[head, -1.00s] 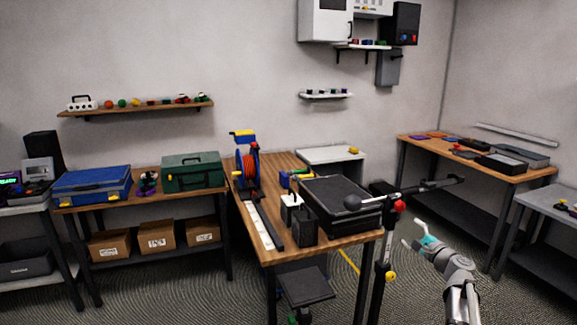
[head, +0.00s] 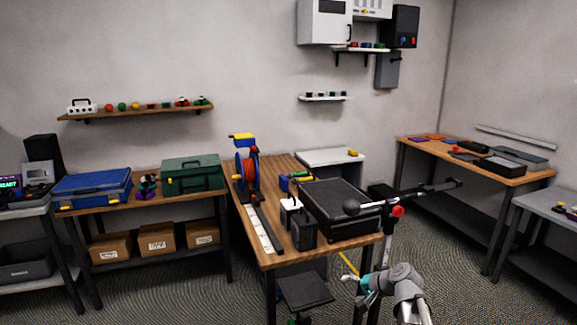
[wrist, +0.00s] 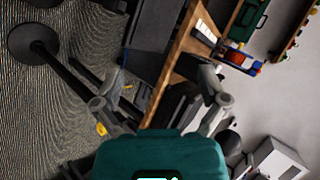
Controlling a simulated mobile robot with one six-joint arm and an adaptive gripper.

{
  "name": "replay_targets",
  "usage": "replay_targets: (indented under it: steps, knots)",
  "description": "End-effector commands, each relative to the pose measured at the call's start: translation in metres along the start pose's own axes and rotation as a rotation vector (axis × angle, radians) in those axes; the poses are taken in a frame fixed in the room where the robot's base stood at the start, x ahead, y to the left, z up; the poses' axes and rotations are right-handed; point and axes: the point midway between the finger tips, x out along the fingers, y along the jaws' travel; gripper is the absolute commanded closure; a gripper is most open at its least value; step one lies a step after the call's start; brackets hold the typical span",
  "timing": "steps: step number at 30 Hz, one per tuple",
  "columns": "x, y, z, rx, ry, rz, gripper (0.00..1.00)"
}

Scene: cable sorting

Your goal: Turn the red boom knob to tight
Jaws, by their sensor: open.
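The red boom knob (head: 398,211) sits at the joint where the dark boom (head: 425,190) meets its upright post (head: 387,242), beside the front right corner of the middle bench. I cannot read the knob's setting. My gripper (head: 362,284) is below and left of the knob, near the post and apart from the knob. In the wrist view its two fingers (wrist: 160,102) are spread with nothing held between them. I cannot make out the red knob in the wrist view.
The middle bench (head: 272,258) carries a black case (head: 340,205), a cable reel (head: 247,168) and small dark bins. Open floor lies right of my arm.

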Motion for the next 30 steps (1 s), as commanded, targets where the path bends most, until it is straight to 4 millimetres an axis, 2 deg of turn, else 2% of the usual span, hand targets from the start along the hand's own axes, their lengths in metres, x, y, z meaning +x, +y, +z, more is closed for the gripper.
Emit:
replay_targets:
  steps: [1,6,15,21,30]
  knots:
    - [0.002,0.003,0.018,-0.047,-0.03,0.057,0.07]
    - [0.006,0.024,0.061,-0.195,-0.126,0.261,0.07]
    - [-0.012,0.059,0.119,-0.427,-0.282,0.615,0.07]
    - [-0.029,0.072,0.137,-0.517,-0.345,0.78,0.07]
    - [-0.036,0.077,0.141,-0.545,-0.365,0.838,0.07]
